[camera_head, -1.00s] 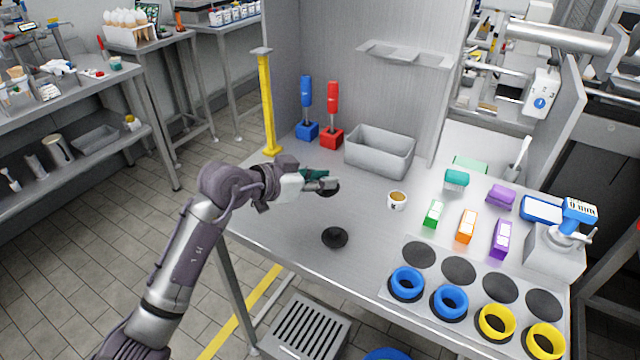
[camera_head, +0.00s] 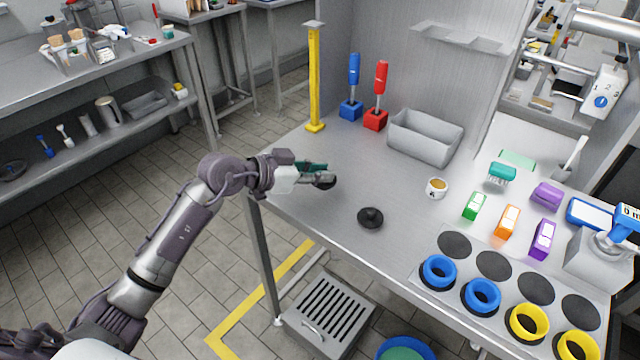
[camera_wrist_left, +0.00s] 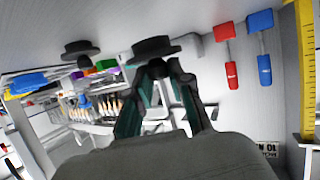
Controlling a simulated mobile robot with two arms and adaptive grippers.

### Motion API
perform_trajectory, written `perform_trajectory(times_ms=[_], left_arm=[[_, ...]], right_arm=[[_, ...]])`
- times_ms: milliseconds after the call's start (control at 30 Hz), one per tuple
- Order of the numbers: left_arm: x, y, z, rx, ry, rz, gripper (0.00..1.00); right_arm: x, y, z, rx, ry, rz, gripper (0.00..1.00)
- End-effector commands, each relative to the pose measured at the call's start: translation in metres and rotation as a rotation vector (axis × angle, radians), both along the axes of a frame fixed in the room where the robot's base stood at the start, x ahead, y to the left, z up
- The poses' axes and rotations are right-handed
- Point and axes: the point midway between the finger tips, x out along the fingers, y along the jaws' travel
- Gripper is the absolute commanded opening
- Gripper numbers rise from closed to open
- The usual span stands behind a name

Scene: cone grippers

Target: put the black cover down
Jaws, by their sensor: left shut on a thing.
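My left gripper (camera_head: 318,178) is shut on a black cover (camera_head: 325,182) and holds it above the left part of the steel table (camera_head: 300,205). In the left wrist view, which is upside down, the held black cover (camera_wrist_left: 150,49) is at the fingertips, its flat disc facing the table. A second black cover (camera_head: 370,219), a round disc with a knob, lies on the table to the right and nearer the front edge. It also shows in the left wrist view (camera_wrist_left: 80,48), apart from the held one. My right gripper is in neither view.
A blue-handled tool (camera_head: 354,75), a red-handled tool (camera_head: 380,85) and a grey bin (camera_head: 425,138) stand behind. A small cup (camera_head: 437,188) is to the right. Blue rings (camera_head: 439,271) and yellow rings (camera_head: 528,322) sit at the front right. The table is bare around the second cover.

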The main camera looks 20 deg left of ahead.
Motion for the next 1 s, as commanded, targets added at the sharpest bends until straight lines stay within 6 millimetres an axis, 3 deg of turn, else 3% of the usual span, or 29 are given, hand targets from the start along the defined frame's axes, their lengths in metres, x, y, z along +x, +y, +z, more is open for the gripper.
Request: perform_trajectory(times_ms=[200, 567, 600, 733, 1000], left_arm=[[0.000, 0.000, -0.033, -0.002, 0.006, 0.000, 0.00], [0.000, -0.001, -0.037, -0.002, 0.003, 0.000, 0.00], [0.000, -0.001, -0.038, -0.001, 0.002, 0.000, 0.24], [0.000, -0.001, -0.038, -0.001, 0.002, 0.000, 0.46], [0.000, -0.001, -0.037, -0.001, 0.002, 0.000, 0.46]], right_arm=[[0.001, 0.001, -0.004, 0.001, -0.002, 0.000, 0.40], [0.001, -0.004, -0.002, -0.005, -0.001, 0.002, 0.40], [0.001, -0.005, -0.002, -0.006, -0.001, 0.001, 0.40], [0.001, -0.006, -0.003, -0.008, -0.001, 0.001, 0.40], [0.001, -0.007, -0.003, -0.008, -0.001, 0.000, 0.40]])
